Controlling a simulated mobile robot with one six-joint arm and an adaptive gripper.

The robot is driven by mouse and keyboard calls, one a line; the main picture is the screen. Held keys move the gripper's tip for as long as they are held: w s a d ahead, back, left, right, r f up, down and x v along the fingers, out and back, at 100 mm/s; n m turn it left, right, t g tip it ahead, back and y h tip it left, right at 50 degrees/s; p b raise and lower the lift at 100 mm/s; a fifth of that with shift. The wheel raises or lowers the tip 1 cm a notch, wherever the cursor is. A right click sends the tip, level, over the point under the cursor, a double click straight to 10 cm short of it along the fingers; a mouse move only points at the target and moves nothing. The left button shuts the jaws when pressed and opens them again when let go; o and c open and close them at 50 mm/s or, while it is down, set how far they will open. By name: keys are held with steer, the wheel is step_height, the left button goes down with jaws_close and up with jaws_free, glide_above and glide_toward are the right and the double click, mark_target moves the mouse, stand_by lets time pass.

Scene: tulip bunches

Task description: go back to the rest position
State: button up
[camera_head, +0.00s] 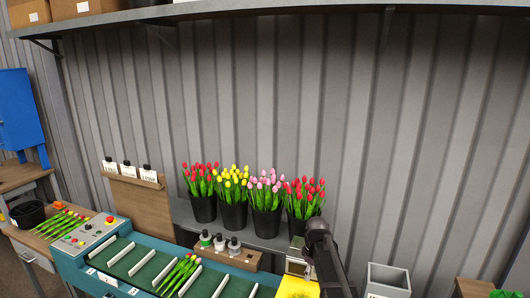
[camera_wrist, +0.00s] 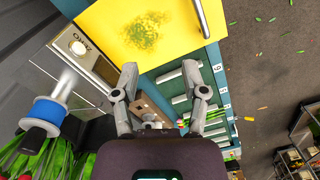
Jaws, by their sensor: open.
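My gripper (camera_wrist: 165,88) is open and empty in the wrist view, its two fingers spread apart. Beyond the fingers are the yellow panel (camera_wrist: 115,32) and the green slotted conveyor (camera_wrist: 215,80). In the head view my dark arm stands at the lower middle right, and its fingers cannot be made out. A bunch of red tulips (camera_head: 178,272) lies between white dividers on the conveyor (camera_head: 118,262). More red tulips (camera_head: 62,224) lie on the bench at the left.
Black buckets (camera_head: 234,216) of red, yellow and pink tulips stand on a grey shelf behind the conveyor. A grey square bin (camera_head: 388,281) stands right of my arm. A blue spool (camera_wrist: 48,112) is close at the wrist view's left. An overhead shelf (camera_head: 280,12) runs along the wall.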

steer(key=s+f+m+b, duration=0.4)
steer(key=s+f, duration=0.1)
steer(key=s, duration=0.4)
steer(key=s+f+m+b, duration=0.4)
steer(key=s+f+m, duration=0.1)
steer(key=s, duration=0.4)
steer(key=shift+d+b, duration=0.3)
steer(key=shift+b, duration=0.05)
